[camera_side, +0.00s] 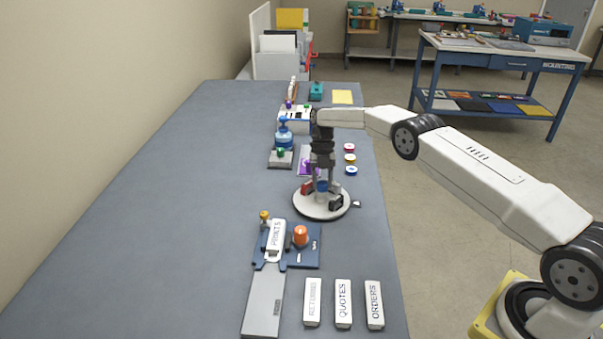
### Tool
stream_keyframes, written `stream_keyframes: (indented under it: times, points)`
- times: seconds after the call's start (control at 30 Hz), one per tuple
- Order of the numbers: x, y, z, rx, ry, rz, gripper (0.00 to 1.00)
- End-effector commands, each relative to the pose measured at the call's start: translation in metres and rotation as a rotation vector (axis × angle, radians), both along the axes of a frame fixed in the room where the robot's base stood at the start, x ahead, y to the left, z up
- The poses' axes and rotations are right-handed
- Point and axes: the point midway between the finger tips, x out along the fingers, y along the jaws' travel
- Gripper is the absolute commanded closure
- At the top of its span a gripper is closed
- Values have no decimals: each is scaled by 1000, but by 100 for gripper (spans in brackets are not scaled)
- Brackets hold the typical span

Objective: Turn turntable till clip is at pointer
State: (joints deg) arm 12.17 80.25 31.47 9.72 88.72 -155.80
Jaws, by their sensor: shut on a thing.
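The turntable (321,211) is a round white disc near the right edge of the grey bench. It carries a red clip (306,188) at its left and a dark clip (337,202) at its right front. A blue knob (321,186) stands near its middle. My gripper (321,184) points straight down over the disc, its fingers shut on the blue knob and partly hiding it. A small grey piece, seemingly the pointer (356,204), lies just right of the disc, near the dark clip.
Behind stand a grey block with a blue-topped device (283,139) and several small coloured discs (350,159). In front are a blue fixture (304,256) with an orange knob and white labelled blocks (343,303). The bench's left side is clear.

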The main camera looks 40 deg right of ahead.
Motion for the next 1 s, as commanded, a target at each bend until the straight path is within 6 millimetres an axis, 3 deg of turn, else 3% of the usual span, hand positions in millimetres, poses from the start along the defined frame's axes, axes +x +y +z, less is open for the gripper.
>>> stream_keyframes:
  times: [0.5, 1.0]
  points:
    - [1, 0, -1, -2, -1, 214, 100]
    - [1, 0, 0, -2, -2, 260, 100]
